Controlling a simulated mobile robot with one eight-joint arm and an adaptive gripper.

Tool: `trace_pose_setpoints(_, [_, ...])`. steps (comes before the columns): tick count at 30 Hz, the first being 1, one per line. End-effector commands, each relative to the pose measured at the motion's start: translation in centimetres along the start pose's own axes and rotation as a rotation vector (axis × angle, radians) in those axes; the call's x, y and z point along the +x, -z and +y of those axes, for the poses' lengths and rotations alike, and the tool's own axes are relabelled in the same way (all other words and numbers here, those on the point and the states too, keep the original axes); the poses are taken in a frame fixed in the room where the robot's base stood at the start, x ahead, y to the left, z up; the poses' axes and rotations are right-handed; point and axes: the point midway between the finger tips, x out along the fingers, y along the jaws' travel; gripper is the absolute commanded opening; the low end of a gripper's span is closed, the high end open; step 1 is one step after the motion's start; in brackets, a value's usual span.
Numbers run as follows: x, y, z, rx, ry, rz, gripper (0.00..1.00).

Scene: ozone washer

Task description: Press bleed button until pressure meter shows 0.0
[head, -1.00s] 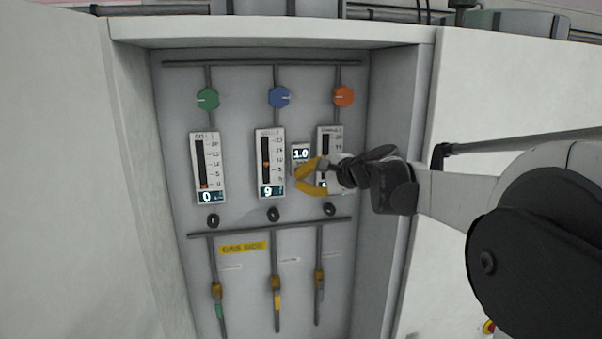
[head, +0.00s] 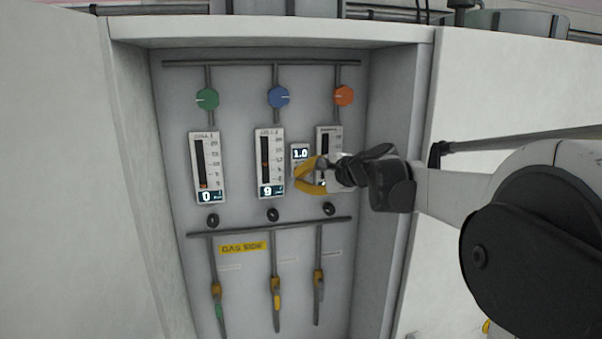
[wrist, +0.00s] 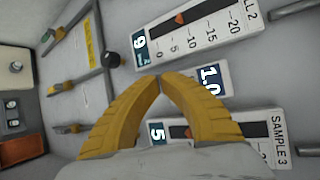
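The pressure meter is a small white panel reading 1.0 (head: 300,154). It sits between the second and third gauges. It also shows in the wrist view (wrist: 211,78), partly behind a finger. My gripper (head: 296,180) has yellow fingers that meet at their tips, with nothing seen between them. The tips (wrist: 160,79) lie at the lower end of the meter panel. The bleed button cannot be made out; the fingers cover that part of the panel. I cannot tell whether the tips touch the panel.
The left gauge (head: 207,165) reads 0 and the middle gauge (head: 270,161) reads 9. The right gauge (head: 328,138) is partly behind my gripper. Green (head: 207,99), blue (head: 278,97) and orange (head: 344,95) knobs sit above. Pipes and valves run below. Cabinet walls enclose both sides.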

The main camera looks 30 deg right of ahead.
Motion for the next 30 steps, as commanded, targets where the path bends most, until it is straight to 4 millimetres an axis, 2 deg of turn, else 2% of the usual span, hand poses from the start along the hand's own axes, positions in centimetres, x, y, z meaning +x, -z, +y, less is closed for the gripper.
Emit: trace_pose_setpoints(30, [0.75, 0.39, -0.40, 0.000, 0.000, 0.000, 0.00])
